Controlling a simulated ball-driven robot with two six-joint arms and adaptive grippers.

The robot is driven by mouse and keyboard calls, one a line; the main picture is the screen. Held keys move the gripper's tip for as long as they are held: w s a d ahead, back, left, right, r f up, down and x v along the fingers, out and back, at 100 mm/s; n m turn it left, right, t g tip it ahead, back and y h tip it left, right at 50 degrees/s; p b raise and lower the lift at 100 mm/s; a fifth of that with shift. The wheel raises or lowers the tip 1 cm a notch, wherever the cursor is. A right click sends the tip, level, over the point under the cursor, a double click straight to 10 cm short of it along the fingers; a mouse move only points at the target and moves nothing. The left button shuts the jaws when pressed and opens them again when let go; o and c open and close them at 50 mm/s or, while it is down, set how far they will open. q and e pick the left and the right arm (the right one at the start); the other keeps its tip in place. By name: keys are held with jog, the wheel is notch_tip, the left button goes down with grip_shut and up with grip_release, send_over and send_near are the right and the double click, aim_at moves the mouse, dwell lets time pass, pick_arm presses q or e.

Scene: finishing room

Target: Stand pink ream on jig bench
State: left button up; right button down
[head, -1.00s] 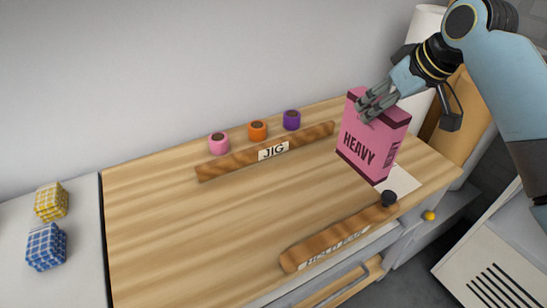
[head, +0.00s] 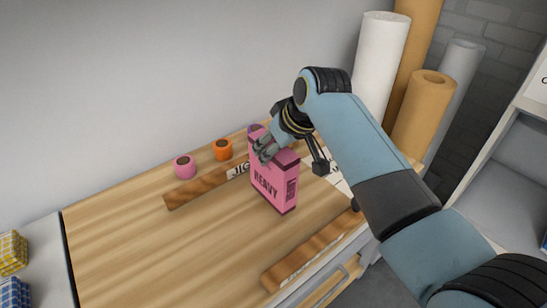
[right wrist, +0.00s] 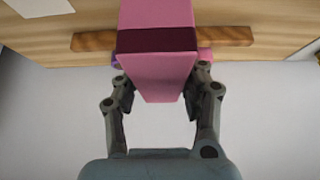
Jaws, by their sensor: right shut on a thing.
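The pink ream (head: 272,185), marked HEAVY with dark bands, is upright over the jig bench (head: 130,225), in front of the wooden JIG strip (head: 195,188). I cannot tell whether its base touches the wood. My right gripper (head: 264,151) is shut on its upper part. In the right wrist view the pink ream (right wrist: 157,70) sits between the two fingers (right wrist: 157,88). The ream hides part of the JIG strip. My left gripper is not in view.
A pink spool (head: 185,166) and an orange spool (head: 223,149) stand behind the JIG strip. A second wooden strip (head: 308,252) runs along the bench's front edge. White (head: 380,65) and tan (head: 424,110) rolls stand at the right. The bench's left part is clear.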

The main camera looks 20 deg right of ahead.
aim_at(292, 160)
notch_tip(292, 160, down, 3)
jog(key=shift+d+f, duration=0.1)
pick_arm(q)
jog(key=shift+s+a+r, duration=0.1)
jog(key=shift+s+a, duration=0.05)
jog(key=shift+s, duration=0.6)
pick_arm(e)
jog(key=shift+f, duration=0.1)
jog(key=c, duration=0.7)
grip_release()
jog(key=shift+s+f, duration=0.1)
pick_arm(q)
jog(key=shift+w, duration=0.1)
pick_arm(e)
jog(key=shift+r, duration=0.2)
jog(key=v, duration=1)
jog(key=shift+s+d+r+p, duration=0.1)
jog(key=shift+s+r+p, duration=0.1)
jog(key=shift+r+p, duration=0.15)
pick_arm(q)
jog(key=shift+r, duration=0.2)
pick_arm(e)
jog(key=shift+s+r, duration=0.25)
jog(key=shift+r, duration=0.15)
